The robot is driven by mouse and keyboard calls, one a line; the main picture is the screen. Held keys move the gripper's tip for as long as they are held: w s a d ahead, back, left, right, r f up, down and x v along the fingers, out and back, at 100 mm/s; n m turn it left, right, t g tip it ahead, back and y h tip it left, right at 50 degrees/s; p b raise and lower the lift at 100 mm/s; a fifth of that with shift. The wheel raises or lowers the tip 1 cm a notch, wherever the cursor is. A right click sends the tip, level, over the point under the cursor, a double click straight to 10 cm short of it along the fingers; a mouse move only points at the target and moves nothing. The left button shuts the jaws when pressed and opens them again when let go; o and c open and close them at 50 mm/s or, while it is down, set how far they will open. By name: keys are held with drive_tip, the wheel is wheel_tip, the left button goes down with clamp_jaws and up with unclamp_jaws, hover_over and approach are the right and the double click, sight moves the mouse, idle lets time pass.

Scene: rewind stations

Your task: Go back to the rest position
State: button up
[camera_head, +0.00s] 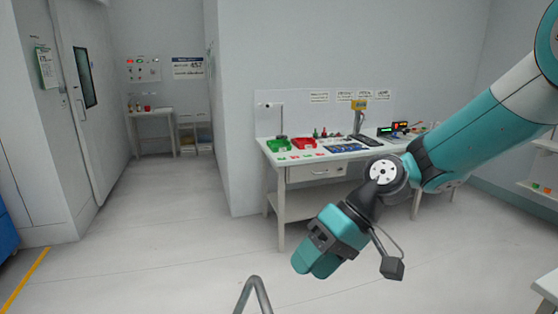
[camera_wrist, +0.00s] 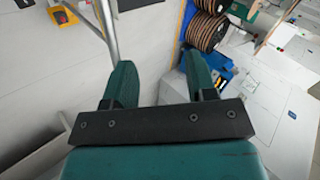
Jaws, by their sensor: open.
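My gripper (camera_wrist: 158,75) shows in the wrist view with its two teal fingers spread apart and nothing between them. In the head view my teal and white arm comes in from the right and bends down, and the gripper end (camera_head: 312,266) hangs over the floor in front of the workbench (camera_head: 288,203). The fingertips are hard to make out there. The gripper touches nothing that I can see.
Green (camera_head: 279,146) and red (camera_head: 304,144) trays stand on the workbench. In the wrist view, copper-coloured spools (camera_wrist: 207,30) and a blue item (camera_wrist: 197,72) lie beyond the right finger. A small table (camera_head: 152,112) stands far back. The floor (camera_head: 150,240) at left is clear.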

drive_tip(key=s+d+r+t+h, duration=0.1)
drive_tip(key=s+d, duration=0.3)
drive_tip(key=s, duration=0.4)
drive_tip(key=s+d+r+t+h, duration=0.1)
drive_tip(key=s+d+r+h, duration=0.2)
drive_tip(key=s, duration=0.5)
drive_tip(key=shift+s+d+r+t, duration=0.4)
drive_tip(key=shift+d+r, duration=0.2)
drive_tip(key=shift+d, duration=0.55)
drive_tip(key=shift+c, duration=0.9)
drive_tip(key=shift+a+n, duration=0.15)
drive_tip(key=shift+n, duration=0.15)
